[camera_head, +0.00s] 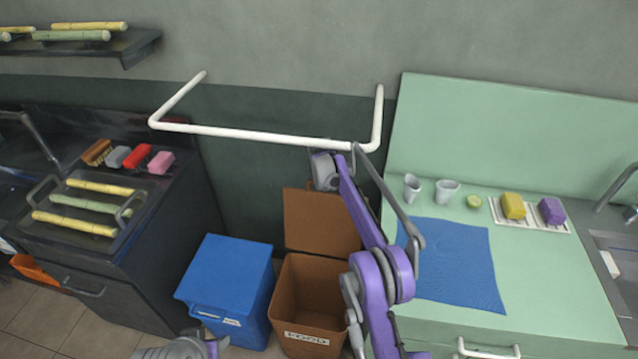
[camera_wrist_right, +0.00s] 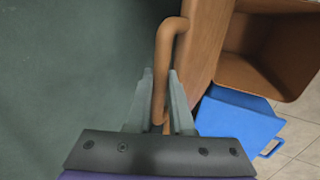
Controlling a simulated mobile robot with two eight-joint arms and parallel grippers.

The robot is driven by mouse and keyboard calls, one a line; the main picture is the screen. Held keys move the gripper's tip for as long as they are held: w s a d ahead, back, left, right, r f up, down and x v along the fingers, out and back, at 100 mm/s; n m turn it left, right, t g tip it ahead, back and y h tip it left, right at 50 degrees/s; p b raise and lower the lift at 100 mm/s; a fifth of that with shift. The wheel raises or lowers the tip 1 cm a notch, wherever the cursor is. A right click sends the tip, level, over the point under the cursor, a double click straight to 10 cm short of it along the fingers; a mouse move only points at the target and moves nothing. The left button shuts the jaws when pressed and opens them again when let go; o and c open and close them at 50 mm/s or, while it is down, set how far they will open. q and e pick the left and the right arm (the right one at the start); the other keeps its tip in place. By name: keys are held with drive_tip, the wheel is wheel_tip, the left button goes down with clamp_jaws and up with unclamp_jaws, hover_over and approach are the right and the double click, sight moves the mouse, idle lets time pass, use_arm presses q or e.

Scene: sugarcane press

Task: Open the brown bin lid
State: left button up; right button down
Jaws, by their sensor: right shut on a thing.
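The brown bin (camera_head: 308,294), labelled FOOD, stands on the floor with its lid (camera_head: 318,224) raised upright at the back and its inside showing. My right arm reaches over the bin's right side toward the lid in the head view; the gripper tips are hidden there. In the right wrist view my right gripper (camera_wrist_right: 160,105) is shut on the lid's brown bar handle (camera_wrist_right: 166,58), with the lid (camera_wrist_right: 203,45) beside it. The bin's open mouth (camera_wrist_right: 268,45) also shows there. At the bottom edge of the head view part of my left arm shows; its fingertips do not.
A closed blue bin (camera_head: 228,280) stands left of the brown bin. A white wall rail (camera_head: 250,135) runs above. A green counter (camera_head: 550,290) is close on the right, with a blue cloth (camera_head: 455,265). A dark cabinet (camera_head: 130,285) stands left.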

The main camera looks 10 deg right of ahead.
drive_tip(key=shift+w+d, duration=0.1)
drive_tip(key=shift+w, duration=0.25)
drive_tip(key=c, duration=0.8)
unclamp_jaws()
drive_tip(key=shift+s, duration=0.15)
